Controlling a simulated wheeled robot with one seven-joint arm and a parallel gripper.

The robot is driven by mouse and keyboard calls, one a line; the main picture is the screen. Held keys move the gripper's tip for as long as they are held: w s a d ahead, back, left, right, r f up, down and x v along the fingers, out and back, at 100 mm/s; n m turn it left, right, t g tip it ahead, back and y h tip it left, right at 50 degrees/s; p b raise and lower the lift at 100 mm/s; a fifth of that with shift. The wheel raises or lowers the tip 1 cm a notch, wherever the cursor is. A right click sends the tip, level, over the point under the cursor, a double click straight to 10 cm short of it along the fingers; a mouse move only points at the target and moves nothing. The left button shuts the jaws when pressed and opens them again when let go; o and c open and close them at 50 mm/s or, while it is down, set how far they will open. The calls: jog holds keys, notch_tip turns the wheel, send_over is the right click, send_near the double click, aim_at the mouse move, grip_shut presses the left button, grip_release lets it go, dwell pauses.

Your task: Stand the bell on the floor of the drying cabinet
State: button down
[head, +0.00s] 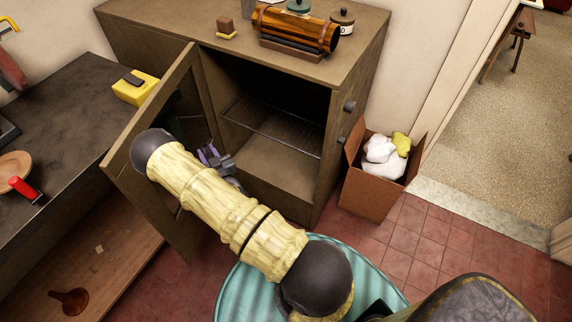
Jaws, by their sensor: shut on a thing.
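The drying cabinet (355,75) stands in the middle with its door (152,210) swung open to the left. A wire rack (280,132) crosses its inside, above a bare stretch of cabinet floor (268,178). My gripper (211,155) is at the left side of the opening, near the door, partly hidden by my own arm. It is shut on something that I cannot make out. No bell can be clearly seen; the arm covers the area just below and left of the gripper.
A cardboard box (367,199) of white and yellow cloths stands right of the cabinet. An amber cylinder (300,34) and small items sit on the cabinet top. A dark workbench (60,125) with a yellow object (135,90) is at left. Tiled floor (440,240) is clear at right.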

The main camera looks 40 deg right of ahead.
jog(key=w+d+f+m+g+h+b, duration=0.1)
jog(key=w+d+f+m+h+b, duration=0.2)
jog(key=d+f+b, duration=0.75)
jog(key=w+d+f+m+g+h+b, duration=0.1)
jog(key=w+d+f+h+b, duration=0.45)
jog(key=b, duration=0.85)
jog(key=s+d+f+m+g+h+b, duration=0.2)
jog(key=d+m+b, duration=0.1)
jog(key=d+b, duration=0.4)
jog(key=s+d+f+m+g+h+b, duration=0.2)
jog(key=d+b, duration=0.5)
jog(key=d, duration=0.5)
jog(key=shift+s+d+m+g+h, duration=0.4)
jog(key=shift+s+m+g, duration=0.1)
jog(key=shift+s+g, duration=0.3)
jog(key=shift+f+b, duration=1.25)
jog(key=shift+f, duration=1.2)
